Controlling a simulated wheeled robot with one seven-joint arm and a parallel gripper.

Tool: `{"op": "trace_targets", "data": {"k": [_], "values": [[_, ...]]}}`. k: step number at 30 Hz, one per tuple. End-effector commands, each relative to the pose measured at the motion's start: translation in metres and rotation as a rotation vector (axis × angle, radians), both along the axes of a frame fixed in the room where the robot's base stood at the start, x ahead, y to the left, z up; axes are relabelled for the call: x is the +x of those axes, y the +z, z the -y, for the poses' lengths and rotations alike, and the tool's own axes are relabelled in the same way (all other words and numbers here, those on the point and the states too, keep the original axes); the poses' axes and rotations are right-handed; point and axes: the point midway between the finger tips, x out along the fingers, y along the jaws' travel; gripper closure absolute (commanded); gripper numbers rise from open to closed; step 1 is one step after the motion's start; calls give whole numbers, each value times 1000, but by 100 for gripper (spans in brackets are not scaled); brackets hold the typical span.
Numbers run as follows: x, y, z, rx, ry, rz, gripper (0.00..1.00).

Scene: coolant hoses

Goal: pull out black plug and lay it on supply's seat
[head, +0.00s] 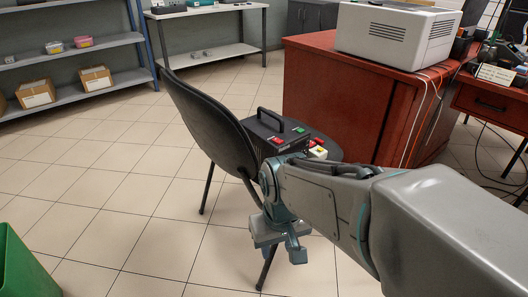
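A black supply box (268,134) with a carry handle, a red patch and a green patch stands on the dark seat (332,149) of a chair. Beside its right side are a red part (316,141) and a white block with a yellow top (318,153). I cannot make out a black plug; my arm hides part of the box's near side. My gripper (283,248) hangs pointing down in front of the chair, below seat height and apart from the box. I see nothing in it, and its finger gap is unclear.
The chair back (208,122) rises left of the box. A red cabinet (335,100) with a grey-white machine (397,33) on top stands behind. Shelves (75,47) with boxes are at far left, a green bin (22,268) at lower left. The tiled floor at left is clear.

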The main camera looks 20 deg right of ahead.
Motion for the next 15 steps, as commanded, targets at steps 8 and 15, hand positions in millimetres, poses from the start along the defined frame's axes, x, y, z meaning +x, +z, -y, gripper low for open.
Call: {"op": "trace_targets", "data": {"k": [8, 15], "values": [[1, -3, -1, 33, -42, -41, 63], [13, -21, -10, 253, -289, -249, 63]]}}
